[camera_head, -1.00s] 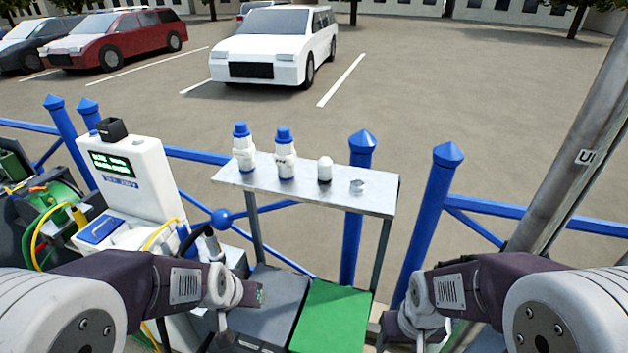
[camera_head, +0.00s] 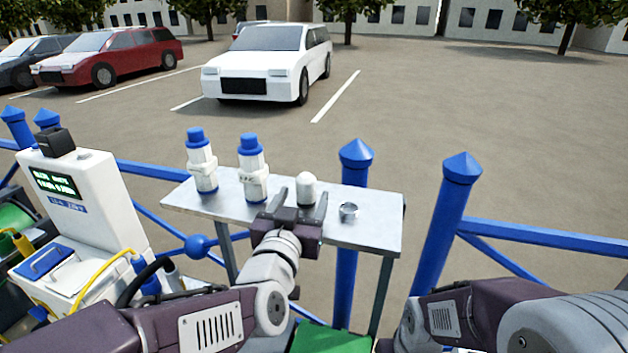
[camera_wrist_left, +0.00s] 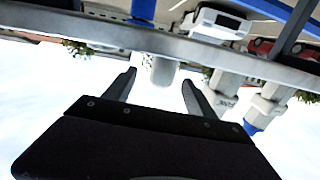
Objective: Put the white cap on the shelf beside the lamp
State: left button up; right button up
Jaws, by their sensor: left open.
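A small white dome-topped piece (camera_head: 305,188), which looks like the white cap, stands upright on the metal shelf (camera_head: 375,232). I cannot tell whether it sits on a lamp base, as its lower part is hidden by my gripper. My left gripper (camera_head: 297,198) is open at the shelf's near side, its two fingers pointing at the white piece. In the left wrist view, which is upside down, the white piece (camera_wrist_left: 163,70) shows between and beyond the open fingers (camera_wrist_left: 158,88). No lamp is clearly recognisable. My right gripper is out of view; only its arm shows.
Two white fittings with blue tops (camera_head: 201,165) (camera_head: 253,170) stand left of the white piece. A small metal ring-like part (camera_head: 348,212) lies to its right. The shelf's right end is clear. Blue railing posts (camera_head: 354,165) stand behind the shelf, and a white device (camera_head: 88,200) stands left.

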aim_at(306, 189)
pick_arm(q)
jog(key=shift+w+d+r, duration=0.1)
jog(key=shift+w+d, duration=0.05)
jog(key=shift+w, duration=0.05)
jog(key=shift+s+r, duration=0.1)
jog(key=shift+s, duration=0.15)
jog(key=shift+w+r, duration=0.3)
jog(key=shift+w, duration=0.15)
jog(key=shift+x, duration=1.2)
jog(key=shift+w+d+f+p, duration=0.1)
jog(key=shift+w+f+p, duration=0.2)
jog(key=x, duration=0.1)
jog(key=p+x, duration=0.1)
jog(key=x, duration=0.2)
jog(key=shift+w+a+r, duration=0.15)
jog(key=shift+a+r, duration=0.1)
jog(key=shift+w+f, duration=0.15)
jog(key=shift+w, duration=0.1)
jog(key=shift+s, duration=0.2)
jog(key=c, duration=0.7)
grip_shut()
notch_tip(306, 189, up, 10)
jog(key=p, duration=0.2)
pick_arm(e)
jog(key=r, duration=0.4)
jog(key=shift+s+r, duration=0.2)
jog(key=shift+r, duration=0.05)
